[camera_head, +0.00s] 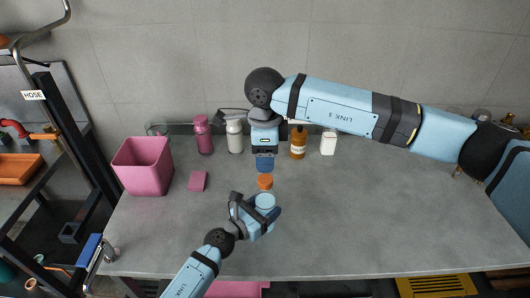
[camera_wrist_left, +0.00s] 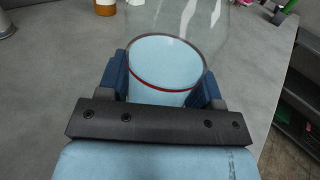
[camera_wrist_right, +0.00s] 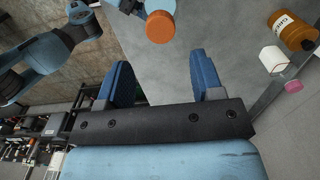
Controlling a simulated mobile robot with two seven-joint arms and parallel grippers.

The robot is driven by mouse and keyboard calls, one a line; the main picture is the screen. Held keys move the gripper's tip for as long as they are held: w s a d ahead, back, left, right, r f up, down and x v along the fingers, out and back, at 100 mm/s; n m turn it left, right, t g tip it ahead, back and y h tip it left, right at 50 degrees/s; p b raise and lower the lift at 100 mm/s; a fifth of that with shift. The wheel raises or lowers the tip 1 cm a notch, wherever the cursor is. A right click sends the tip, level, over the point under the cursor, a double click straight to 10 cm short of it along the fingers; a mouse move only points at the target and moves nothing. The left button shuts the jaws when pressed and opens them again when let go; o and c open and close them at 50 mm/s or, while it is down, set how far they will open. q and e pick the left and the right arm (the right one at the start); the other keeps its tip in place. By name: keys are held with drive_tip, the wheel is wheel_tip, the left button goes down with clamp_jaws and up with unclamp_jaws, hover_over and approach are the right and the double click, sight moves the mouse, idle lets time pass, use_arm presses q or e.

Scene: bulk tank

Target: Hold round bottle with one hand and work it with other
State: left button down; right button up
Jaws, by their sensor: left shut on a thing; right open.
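The round bottle (camera_head: 265,200) has an orange cap (camera_head: 265,182) and a pale blue band. In the left wrist view, the bottle (camera_wrist_left: 165,65) shows clear walls above the band, which has a red line. My left gripper (camera_head: 259,217) is shut on the bottle, with blue fingers on either side of it. My right gripper (camera_head: 264,163) is above and behind the cap in the head view, open and empty. In the right wrist view, the cap (camera_wrist_right: 160,27) is beyond the open fingers (camera_wrist_right: 160,80), apart from them.
A pink bin (camera_head: 143,165) and pink sponge (camera_head: 198,181) are at left on the grey counter. A pink bottle (camera_head: 203,137), white bottle (camera_head: 235,138), brown bottle (camera_head: 298,143) and white container (camera_head: 328,145) stand along the back. The counter's right side is clear.

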sight(265, 179)
drive_tip(key=shift+f, duration=4)
drive_tip(key=c, duration=0.9)
drive_tip(key=shift+c, duration=0.2)
drive_tip(key=o, duration=1.1)
drive_tip(key=shift+r, duration=0.15)
wheel_tip(265, 179, up, 12)
